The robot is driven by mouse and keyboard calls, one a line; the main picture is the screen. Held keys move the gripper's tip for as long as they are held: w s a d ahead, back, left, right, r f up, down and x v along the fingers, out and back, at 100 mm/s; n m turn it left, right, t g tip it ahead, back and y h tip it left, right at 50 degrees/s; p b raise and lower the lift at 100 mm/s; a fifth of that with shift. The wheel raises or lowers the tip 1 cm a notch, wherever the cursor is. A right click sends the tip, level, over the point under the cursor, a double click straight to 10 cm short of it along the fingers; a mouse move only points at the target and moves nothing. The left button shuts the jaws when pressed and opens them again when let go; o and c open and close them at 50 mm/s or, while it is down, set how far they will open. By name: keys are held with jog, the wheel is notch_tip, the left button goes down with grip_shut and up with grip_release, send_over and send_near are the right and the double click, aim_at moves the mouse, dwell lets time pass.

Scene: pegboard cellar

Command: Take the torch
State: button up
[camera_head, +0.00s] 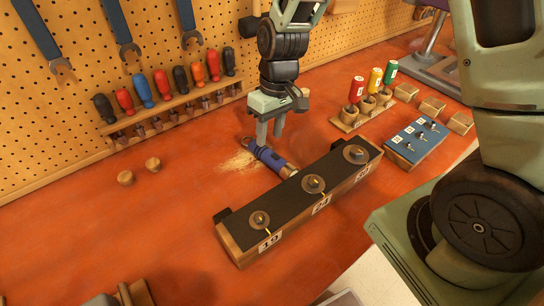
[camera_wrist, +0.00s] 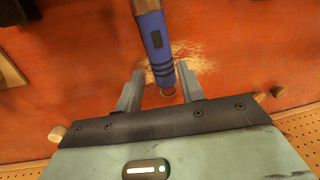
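The torch (camera_head: 268,157) is a blue cylinder with a brownish head and a ring at its tail. It lies on the orange-red bench, its head end close to the dark-topped block; I cannot tell if they touch. My gripper (camera_head: 270,132) points down at the torch's tail half. In the wrist view the torch (camera_wrist: 156,42) runs down from the top edge, and its tail end shows between the two open fingers of my gripper (camera_wrist: 161,78). A gap shows on each side of it. Whether the fingers are level with the torch is unclear.
A long dark-topped block (camera_head: 290,204) with several round pieces stands right beside the torch. A screwdriver rack (camera_head: 172,112) runs along the pegboard (camera_head: 90,45). Coloured bottles on a stand (camera_head: 366,108) and a blue board (camera_head: 416,141) are at right. The bench left of the torch is mostly clear.

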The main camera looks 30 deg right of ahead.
aim_at(268, 150)
jog(key=shift+s+a+f+p, duration=0.15)
jog(key=shift+f+p, duration=0.1)
jog(key=shift+f, duration=0.7)
jog(key=shift+s+a+f+p, duration=0.1)
jog(key=shift+f+p, duration=0.15)
jog(key=shift+f, duration=0.7)
jog(key=shift+s+a+f+p, duration=0.15)
jog(key=shift+f+p, duration=0.1)
jog(key=shift+f, duration=0.7)
jog(key=shift+w, duration=0.1)
jog(key=c, duration=0.7)
